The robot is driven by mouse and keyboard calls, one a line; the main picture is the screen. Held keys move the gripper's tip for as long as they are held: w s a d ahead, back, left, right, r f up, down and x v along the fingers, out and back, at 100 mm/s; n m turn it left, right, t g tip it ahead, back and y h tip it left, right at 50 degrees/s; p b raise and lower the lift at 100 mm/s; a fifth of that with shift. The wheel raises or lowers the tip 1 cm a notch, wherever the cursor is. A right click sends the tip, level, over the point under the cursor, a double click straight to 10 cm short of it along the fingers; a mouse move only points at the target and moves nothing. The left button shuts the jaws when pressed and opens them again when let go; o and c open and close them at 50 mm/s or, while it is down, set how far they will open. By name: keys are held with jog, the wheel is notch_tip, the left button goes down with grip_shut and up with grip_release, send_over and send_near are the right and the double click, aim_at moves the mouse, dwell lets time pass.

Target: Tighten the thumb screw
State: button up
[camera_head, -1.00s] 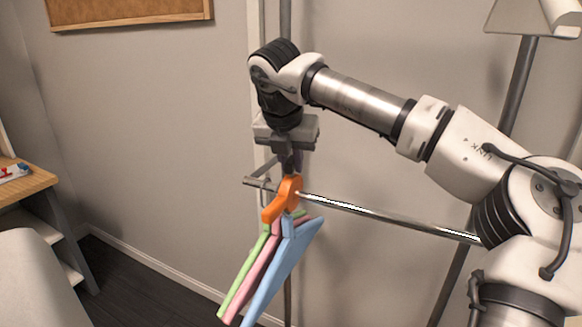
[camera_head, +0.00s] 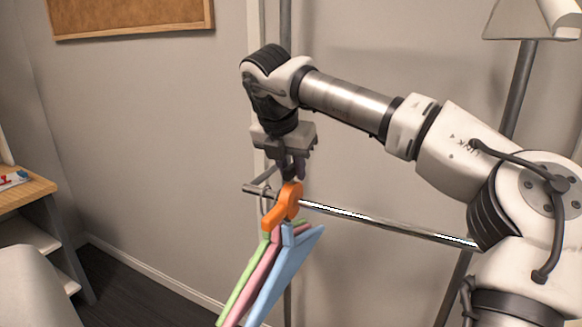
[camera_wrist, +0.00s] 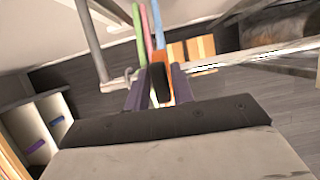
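An orange piece (camera_head: 287,203) sits on the metal rail near its left end, angled down to the left. It also shows in the wrist view (camera_wrist: 183,85). I cannot tell for sure which part is the thumb screw; a dark rounded knob-like part (camera_wrist: 159,86) shows between my fingers in the wrist view. My gripper (camera_head: 292,173) points down just above the orange piece. Its purple fingers (camera_wrist: 158,92) stand apart on either side of the dark part. I cannot tell whether they touch it.
Green, pink and blue hangers (camera_head: 283,265) hang below the orange piece. The rail (camera_head: 390,227) runs right, behind my arm. An upright pole (camera_head: 286,30) stands behind the gripper. A desk (camera_head: 25,190) and pale chair (camera_head: 35,285) are at left; a lamp (camera_head: 528,20) is at right.

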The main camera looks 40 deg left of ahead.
jog(key=shift+o, duration=1.2)
jog(key=p+v, duration=0.2)
jog(key=v, duration=1.1)
jog(key=shift+s+r, duration=0.15)
jog(key=shift+r, duration=0.2)
